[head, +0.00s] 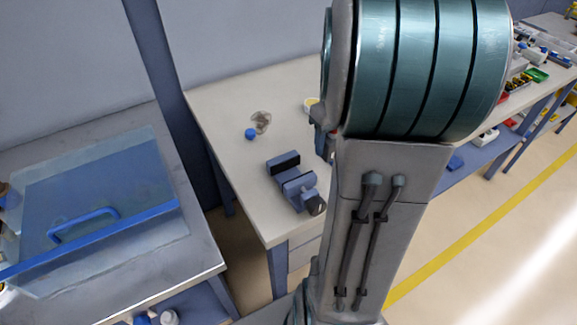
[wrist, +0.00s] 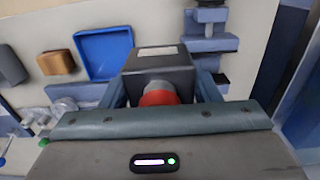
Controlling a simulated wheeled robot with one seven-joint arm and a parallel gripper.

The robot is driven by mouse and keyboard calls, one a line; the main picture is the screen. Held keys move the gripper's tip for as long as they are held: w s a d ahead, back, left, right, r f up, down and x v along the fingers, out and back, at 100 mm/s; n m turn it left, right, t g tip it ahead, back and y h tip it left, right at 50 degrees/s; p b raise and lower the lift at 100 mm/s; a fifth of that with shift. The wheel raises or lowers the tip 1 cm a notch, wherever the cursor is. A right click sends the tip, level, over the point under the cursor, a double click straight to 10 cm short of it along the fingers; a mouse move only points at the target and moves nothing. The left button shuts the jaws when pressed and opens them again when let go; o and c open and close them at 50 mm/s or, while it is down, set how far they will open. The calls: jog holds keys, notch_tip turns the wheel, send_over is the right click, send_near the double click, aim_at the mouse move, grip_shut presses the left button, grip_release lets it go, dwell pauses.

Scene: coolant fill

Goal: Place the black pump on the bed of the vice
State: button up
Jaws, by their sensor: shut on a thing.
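The black pump (wrist: 158,65) is a dark box with a light label and a red round part. It sits between the fingers of my gripper (wrist: 160,82) in the wrist view, and the gripper is shut on it. The blue-grey vice (head: 293,184) with dark jaws stands on the workbench in the head view, left of my arm. Nothing shows between its jaws. The vice also shows in the wrist view (wrist: 209,44), up and right of the pump and apart from it in the picture. My arm hides the gripper and pump in the head view.
The workbench (head: 222,98) also bears a blue round piece (head: 251,134) beside a clear brownish item (head: 261,121). A blue tray (wrist: 103,53) and a brown block (wrist: 57,62) lie left of the pump. A clear-lidded box with a blue handle (head: 84,226) stands left.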

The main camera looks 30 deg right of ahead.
jog(key=w+a+f, duration=0.1)
jog(key=a, duration=0.1)
jog(key=w+a+f, duration=0.2)
jog(key=a, duration=0.1)
jog(key=w+a+f+p, duration=0.1)
jog(key=a+f, duration=0.1)
jog(key=a, duration=0.1)
jog(key=shift+w+f, duration=0.2)
jog(key=shift+w, duration=0.05)
jog(key=shift+a+f+p, duration=0.1)
jog(key=shift+f+p, duration=0.2)
jog(key=shift+f, duration=1.8)
jog(key=shift+f, duration=0.2)
jog(key=o, duration=1.1)
jog(key=shift+r, duration=0.1)
